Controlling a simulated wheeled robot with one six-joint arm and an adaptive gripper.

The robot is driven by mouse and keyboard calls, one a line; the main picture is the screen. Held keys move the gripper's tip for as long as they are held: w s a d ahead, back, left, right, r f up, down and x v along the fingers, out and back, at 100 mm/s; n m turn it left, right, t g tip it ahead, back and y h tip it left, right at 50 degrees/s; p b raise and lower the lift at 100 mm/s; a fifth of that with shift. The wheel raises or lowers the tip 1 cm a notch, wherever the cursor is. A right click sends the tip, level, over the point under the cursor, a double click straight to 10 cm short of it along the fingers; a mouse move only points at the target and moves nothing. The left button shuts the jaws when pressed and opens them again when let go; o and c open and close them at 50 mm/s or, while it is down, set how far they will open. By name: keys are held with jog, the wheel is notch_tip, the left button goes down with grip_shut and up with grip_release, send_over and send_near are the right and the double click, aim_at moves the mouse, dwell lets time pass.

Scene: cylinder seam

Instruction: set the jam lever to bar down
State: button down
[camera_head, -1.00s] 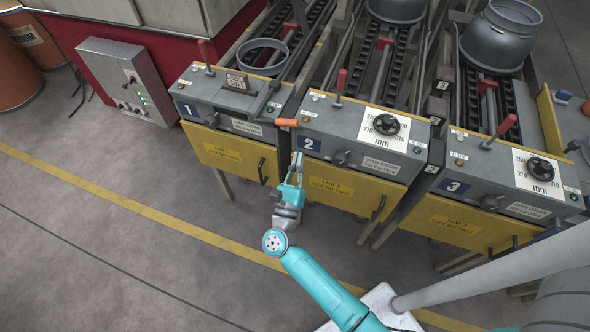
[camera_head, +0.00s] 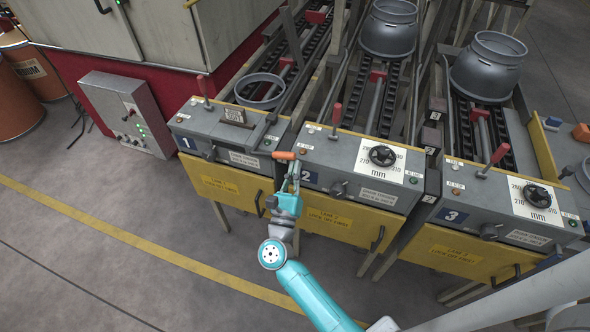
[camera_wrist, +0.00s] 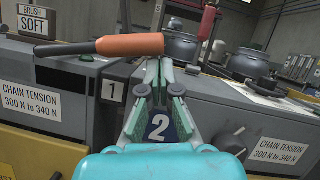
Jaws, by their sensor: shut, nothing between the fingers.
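An orange-gripped lever (camera_head: 284,155), which I take for the jam lever though no label on it is readable, sticks out at the gap between stations 1 and 2. In the wrist view its orange grip (camera_wrist: 131,46) lies nearly level, with a dark bar running left from it. My gripper (camera_head: 291,166) is at the front of the gap, just below the orange grip. In the wrist view my gripper (camera_wrist: 159,66) has its fingers together and empty, tips right under the grip's right part. I cannot tell whether they touch it.
Station 1 (camera_head: 222,124) is left of my gripper and station 2 (camera_head: 345,160) right, both with yellow front panels. Red-handled levers stand on top, one at station 2 (camera_head: 336,116). A knob (camera_wrist: 233,140) sticks out close right of my fingers. Open floor lies in front.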

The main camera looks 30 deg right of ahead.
jog(key=shift+r, duration=0.1)
jog(key=w+a+r+n+t+y, duration=0.1)
jog(key=w+a+r+n+y, duration=0.1)
jog(key=r, duration=0.4)
jog(key=w+a+r+n+y, duration=0.2)
jog(key=w+a+r+n, duration=0.2)
jog(key=w+r+n, duration=0.2)
jog(key=shift+w+a+r+n+t, duration=0.15)
jog(key=shift+a+r+n+t, duration=0.15)
jog(key=shift+r+t, duration=0.1)
dwell(0.5)
dwell(0.5)
